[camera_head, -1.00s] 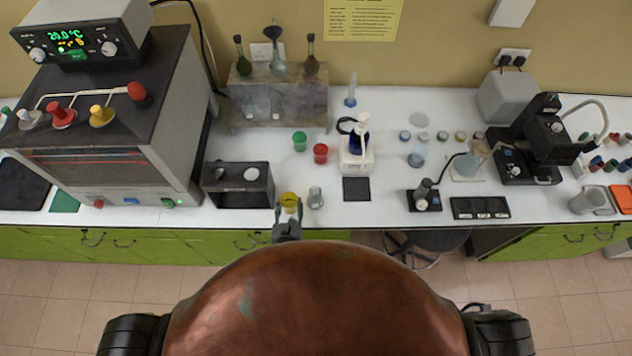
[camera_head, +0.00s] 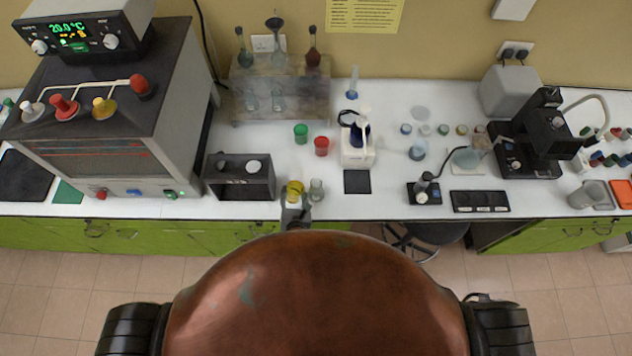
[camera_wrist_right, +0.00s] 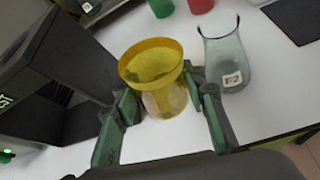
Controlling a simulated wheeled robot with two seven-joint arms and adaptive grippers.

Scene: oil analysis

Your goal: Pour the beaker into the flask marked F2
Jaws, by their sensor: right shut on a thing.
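The yellow beaker (camera_head: 295,187) has a wide yellow rim and a clear lower part; in the wrist view the beaker (camera_wrist_right: 155,72) shows yellow inside. My right gripper (camera_head: 294,205) is shut on it, one finger on each side, and the gripper also shows in the wrist view (camera_wrist_right: 165,105). The beaker looks near upright; I cannot tell whether it touches the table. The clear glass flask (camera_head: 316,189) stands just to its right, apart from it. The flask (camera_wrist_right: 226,52) carries a label reading F2 in the wrist view. My left gripper is out of view.
A dark box-shaped holder (camera_head: 239,176) stands close to the beaker's left. A red cup (camera_head: 321,146) and a green cup (camera_head: 301,133) stand behind. A black square pad (camera_head: 357,181) lies right of the flask. The bench's front edge is close.

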